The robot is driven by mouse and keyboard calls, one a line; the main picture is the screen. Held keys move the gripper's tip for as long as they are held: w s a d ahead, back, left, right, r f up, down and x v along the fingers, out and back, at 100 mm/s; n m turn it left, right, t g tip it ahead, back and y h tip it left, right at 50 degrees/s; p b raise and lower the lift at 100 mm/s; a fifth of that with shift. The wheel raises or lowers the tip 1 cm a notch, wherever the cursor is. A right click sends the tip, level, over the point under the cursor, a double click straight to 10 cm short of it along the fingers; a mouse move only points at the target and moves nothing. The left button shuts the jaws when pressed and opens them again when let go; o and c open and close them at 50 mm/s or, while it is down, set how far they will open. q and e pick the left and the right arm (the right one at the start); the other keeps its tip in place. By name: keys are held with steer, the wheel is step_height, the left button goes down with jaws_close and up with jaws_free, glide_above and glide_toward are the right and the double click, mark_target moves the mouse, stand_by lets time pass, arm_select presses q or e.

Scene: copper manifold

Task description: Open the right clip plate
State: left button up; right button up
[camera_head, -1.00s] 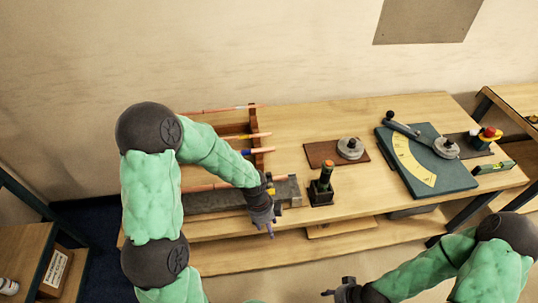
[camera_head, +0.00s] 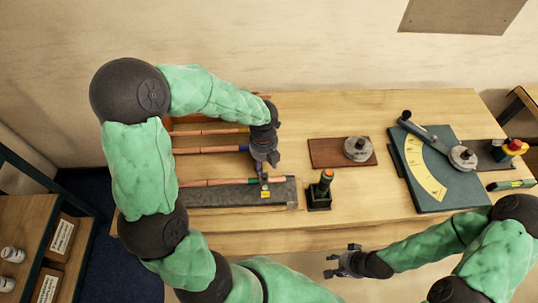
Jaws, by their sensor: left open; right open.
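A long grey fixture (camera_head: 225,195) lies on the front left of the workbench with a copper pipe (camera_head: 215,183) along it. Near its right end stands a small clip part with a yellow tag (camera_head: 266,194), which seems to be the right clip plate; its open or shut state is too small to tell. My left gripper (camera_head: 265,162) is open, pointing down just behind and above this clip part; I cannot tell whether they touch. My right gripper (camera_head: 330,266) is open and empty in front of the bench, well away from the fixture.
Copper pipes (camera_head: 210,150) with coloured bands lie behind the fixture, partly hidden by my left arm. A small torch-like tool (camera_head: 321,186) stands in a black holder to its right.

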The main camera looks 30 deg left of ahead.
mark_target(264, 175)
arm_select(q)
steer(key=shift+s+f+b, duration=0.3)
steer(key=shift+f+b, duration=0.3)
steer(key=shift+f, duration=0.05)
step_height(264, 175, down, 4)
steer(key=b, duration=0.3)
steer(key=shift+w+b, duration=0.15)
steer(key=shift+b, duration=0.2)
steer(key=shift+f+b, duration=0.4)
steer(key=shift+f, duration=0.75)
steer(key=c, duration=0.4)
steer(key=shift+r, duration=0.1)
steer(key=shift+c, duration=1.3)
